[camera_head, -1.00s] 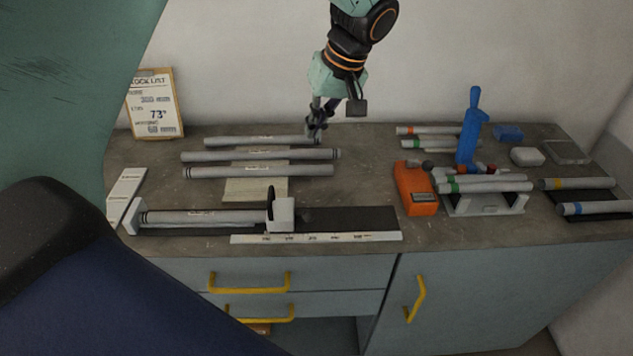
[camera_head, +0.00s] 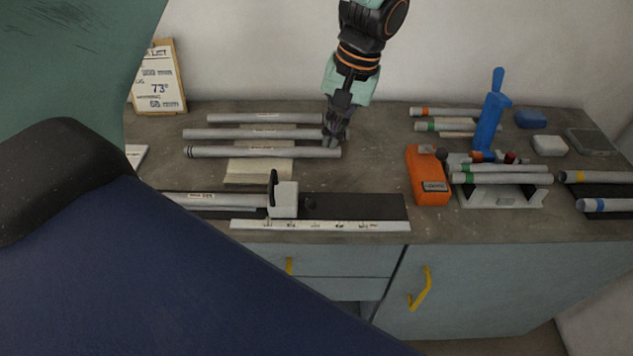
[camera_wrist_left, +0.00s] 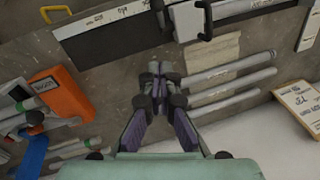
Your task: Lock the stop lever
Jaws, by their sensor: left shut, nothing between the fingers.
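The stop lever (camera_head: 273,187) is a dark upright handle on the light grey stop block (camera_head: 285,200), which sits on the black jig base (camera_head: 360,207). It also shows in the left wrist view (camera_wrist_left: 205,20) at the top. A grey tube (camera_head: 215,201) lies along the jig, its right end by the block. My left gripper (camera_head: 333,143) is shut and empty over the bench, behind and right of the lever, near the ends of the loose tubes. Its fingertips are together in the left wrist view (camera_wrist_left: 153,68). My right gripper is not in view.
Several grey tubes (camera_head: 262,152) lie behind the jig. A white scale strip (camera_head: 320,225) runs along the jig's front. An orange device (camera_head: 428,175), a blue tool (camera_head: 489,125) and a tube rack (camera_head: 500,192) stand at the right. A clipboard (camera_head: 158,80) leans on the wall.

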